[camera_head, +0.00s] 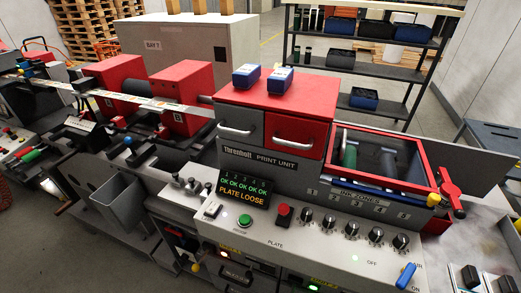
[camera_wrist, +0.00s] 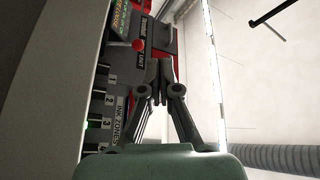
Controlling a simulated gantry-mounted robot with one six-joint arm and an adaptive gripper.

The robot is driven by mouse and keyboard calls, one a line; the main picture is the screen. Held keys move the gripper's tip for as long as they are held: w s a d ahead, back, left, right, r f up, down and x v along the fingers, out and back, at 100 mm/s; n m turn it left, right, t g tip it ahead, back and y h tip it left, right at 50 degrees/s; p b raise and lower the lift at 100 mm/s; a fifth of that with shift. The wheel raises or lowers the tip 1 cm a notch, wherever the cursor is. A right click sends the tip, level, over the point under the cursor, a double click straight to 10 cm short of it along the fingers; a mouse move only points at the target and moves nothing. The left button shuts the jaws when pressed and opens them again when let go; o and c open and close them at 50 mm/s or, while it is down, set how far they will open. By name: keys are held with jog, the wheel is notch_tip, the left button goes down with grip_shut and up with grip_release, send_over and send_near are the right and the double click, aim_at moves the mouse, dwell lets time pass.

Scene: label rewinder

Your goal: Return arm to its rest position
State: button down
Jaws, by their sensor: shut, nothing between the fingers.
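My gripper (camera_wrist: 158,72) is in the wrist view, its two dark fingers together at the tips with nothing between them. Behind it the wrist view shows the print unit (camera_wrist: 125,75) turned on its side. The fingertips are in front of the unit's edge in the picture; the distance cannot be told. The head view shows no part of my arm or gripper. There the print unit (camera_head: 262,150) stands in the middle with a red top, and its small display (camera_head: 243,188) reads "OK" several times and "PLATE LOOSE".
Two blue-and-white boxes (camera_head: 262,78) sit on the red top. A red-framed opening (camera_head: 385,160) with rollers is at right, beside a red lever (camera_head: 450,188). Knobs (camera_head: 352,230) and a blue lever (camera_head: 406,275) line the front panel. A shelf (camera_head: 360,68) stands behind.

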jog(key=w+a+f+n+g+h, duration=0.1)
jog(key=w+a+n+g+h, duration=0.1)
jog(key=w+a+h, duration=0.45)
jog(key=w+a+f+n+g+h, duration=0.1)
jog(key=w+a+n+g+h, duration=0.15)
jog(key=a, duration=0.75)
notch_tip(320, 180, up, 31)
jog(key=s+t+h+p, duration=0.2)
jog(key=h+p, duration=0.2)
jog(key=p, duration=2.1)
